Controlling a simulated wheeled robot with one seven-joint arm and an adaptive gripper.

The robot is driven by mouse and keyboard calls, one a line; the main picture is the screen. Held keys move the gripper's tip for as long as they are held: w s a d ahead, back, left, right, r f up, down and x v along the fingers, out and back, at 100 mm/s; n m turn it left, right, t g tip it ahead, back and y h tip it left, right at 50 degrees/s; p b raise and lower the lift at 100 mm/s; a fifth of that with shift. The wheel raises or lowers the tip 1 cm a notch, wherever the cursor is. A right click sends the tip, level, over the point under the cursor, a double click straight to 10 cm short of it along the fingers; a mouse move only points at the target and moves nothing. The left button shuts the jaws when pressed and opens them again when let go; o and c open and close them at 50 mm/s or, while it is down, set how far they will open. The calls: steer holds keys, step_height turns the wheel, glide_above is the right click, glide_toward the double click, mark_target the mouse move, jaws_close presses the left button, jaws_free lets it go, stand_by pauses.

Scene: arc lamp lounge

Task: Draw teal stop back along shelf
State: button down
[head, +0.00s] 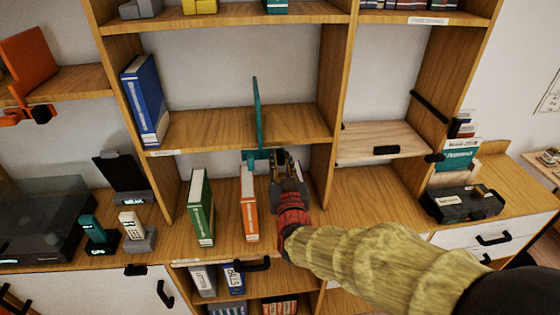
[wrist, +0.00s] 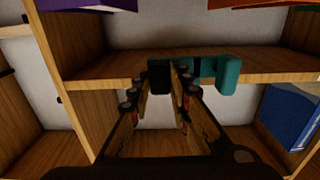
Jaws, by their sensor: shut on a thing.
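The teal stop (head: 256,110) stands upright as a thin plate on the middle shelf (head: 205,128), with its teal clamp part hanging over the front edge. In the wrist view, this clamp part (wrist: 228,72) shows at the shelf edge, just right of the fingers. My gripper (head: 281,160) is at the shelf's front edge, right beside the clamp part. In the wrist view, my gripper (wrist: 162,78) is closed about a small black block (wrist: 159,76) in line with the stop's clamp. Whether the block joins the teal part is hard to see.
A blue binder (head: 146,100) stands at the shelf's left end; the shelf between it and the stop is clear. Below stand a green binder (head: 201,207) and an orange binder (head: 249,203), close to my gripper. A wooden upright (head: 328,105) bounds the right.

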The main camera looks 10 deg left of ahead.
steer(key=c, duration=1.6)
jaws_free()
steer(key=shift+c, duration=0.2)
steer(key=shift+s, duration=0.1)
steer(key=v, duration=1.1)
steer(key=shift+s, duration=0.4)
steer(key=shift+f, duration=0.1)
